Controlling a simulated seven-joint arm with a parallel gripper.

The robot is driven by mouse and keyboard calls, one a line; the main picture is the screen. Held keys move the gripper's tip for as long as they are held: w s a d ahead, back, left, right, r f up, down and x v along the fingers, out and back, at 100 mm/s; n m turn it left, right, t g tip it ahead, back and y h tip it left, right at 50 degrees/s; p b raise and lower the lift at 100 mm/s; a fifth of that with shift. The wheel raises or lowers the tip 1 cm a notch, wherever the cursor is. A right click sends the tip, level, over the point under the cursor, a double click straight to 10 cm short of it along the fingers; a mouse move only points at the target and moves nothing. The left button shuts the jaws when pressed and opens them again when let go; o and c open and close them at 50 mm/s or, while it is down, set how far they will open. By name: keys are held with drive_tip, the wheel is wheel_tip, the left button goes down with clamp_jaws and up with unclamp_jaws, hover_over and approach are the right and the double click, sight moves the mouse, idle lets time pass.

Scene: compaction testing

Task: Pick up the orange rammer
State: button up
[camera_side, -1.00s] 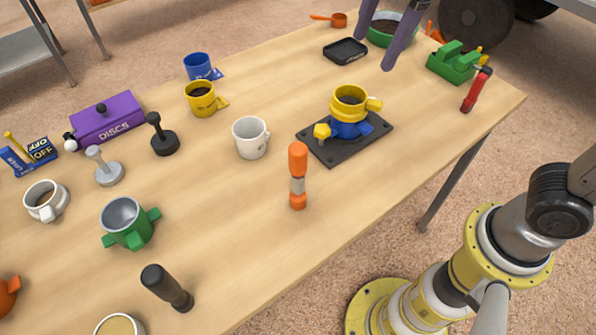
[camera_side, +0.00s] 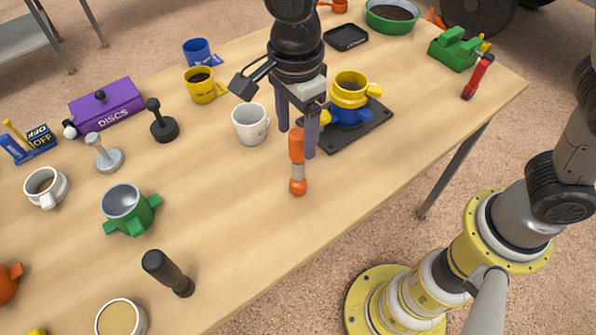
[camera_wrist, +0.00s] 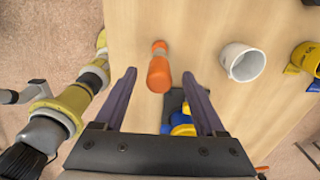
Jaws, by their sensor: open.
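The orange rammer (camera_side: 298,162) stands upright on the wooden table, with orange ends and a grey middle. My gripper (camera_side: 297,145) is open and empty, its two purple fingers pointing down just behind the rammer in the side view. In the wrist view the rammer (camera_wrist: 159,70) lies ahead of the fingertips, between the lines of the two fingers of my gripper (camera_wrist: 160,82) and nearer the left one. I cannot tell from these views whether a finger touches it.
A white mug (camera_side: 250,124) stands close to the left of my gripper. A dark plate (camera_side: 375,128) with a blue and yellow mould (camera_side: 350,95) lies close to the right. The table around the orange rammer's front is clear.

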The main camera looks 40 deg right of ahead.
sight(298, 153)
drive_tip(key=shift+d+f, duration=0.1)
drive_tip(key=shift+f, duration=2.8)
clamp_jaws()
drive_tip(key=shift+r, duration=0.15)
